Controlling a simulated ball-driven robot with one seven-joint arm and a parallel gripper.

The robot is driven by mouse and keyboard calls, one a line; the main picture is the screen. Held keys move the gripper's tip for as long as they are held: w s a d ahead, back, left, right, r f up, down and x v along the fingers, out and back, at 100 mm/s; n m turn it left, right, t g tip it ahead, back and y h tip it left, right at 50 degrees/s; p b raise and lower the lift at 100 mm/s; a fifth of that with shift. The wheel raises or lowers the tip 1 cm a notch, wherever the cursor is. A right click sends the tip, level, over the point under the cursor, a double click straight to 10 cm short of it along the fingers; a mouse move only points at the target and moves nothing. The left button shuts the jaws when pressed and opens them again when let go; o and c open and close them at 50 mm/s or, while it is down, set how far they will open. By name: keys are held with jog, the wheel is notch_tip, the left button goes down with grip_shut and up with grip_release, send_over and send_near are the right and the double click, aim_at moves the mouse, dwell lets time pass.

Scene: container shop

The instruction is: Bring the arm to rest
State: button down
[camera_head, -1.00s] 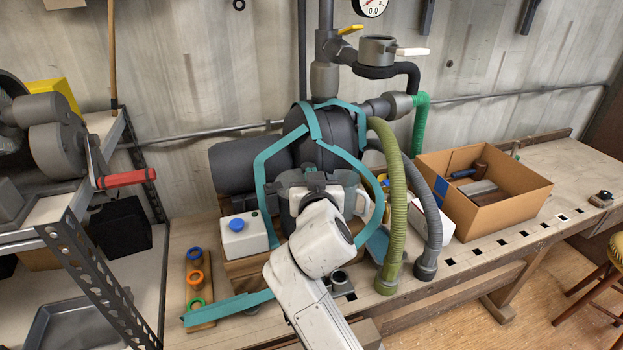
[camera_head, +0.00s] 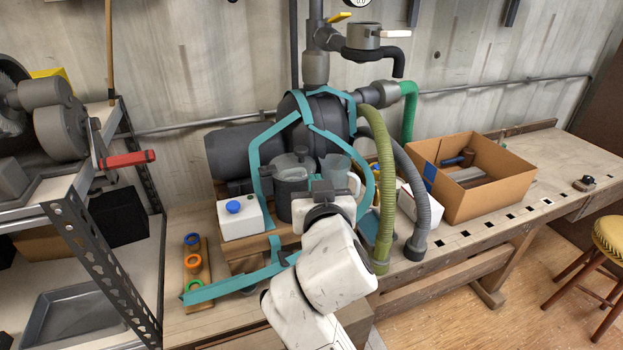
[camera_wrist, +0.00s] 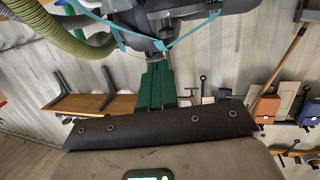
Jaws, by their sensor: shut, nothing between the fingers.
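My arm (camera_head: 335,265) is raised in front of the workbench and bent, with its white links at the lower middle of the head view. My gripper (camera_head: 317,182) is at its upper end, in front of a grey lidded pot and a clear jug, pointing away from me. In the wrist view my gripper (camera_wrist: 157,82) shows as green fingers close together, with nothing between them. I cannot tell how far it is from the pot and jug.
A dark machine with teal straps (camera_head: 318,125) and hoses (camera_head: 383,180) stands behind my gripper. A white container with a blue cap (camera_head: 241,218) stands left, and an open cardboard box (camera_head: 480,205) right. A metal shelf (camera_head: 95,265) stands at the far left.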

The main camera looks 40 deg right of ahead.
jog(key=s+f+n+g+y, duration=0.15)
jog(key=s+f+g, duration=0.25)
jog(key=s+f, duration=0.5)
jog(key=s+f+n+g+y, duration=0.1)
jog(key=s+f+g+y, duration=0.3)
jog(key=f, duration=0.9)
jog(key=s+a+f+n+g+y, duration=0.1)
jog(key=s+f+g, duration=0.1)
jog(key=s+f, duration=0.3)
jog(key=s+a+f+n+g+y, duration=0.1)
jog(key=s+f, duration=0.4)
jog(key=s, duration=0.7)
jog(key=shift+s+a+n+g, duration=0.25)
jog(key=shift+a+n+g, duration=0.25)
jog(key=shift+g, duration=0.6)
jog(key=shift+y, duration=0.25)
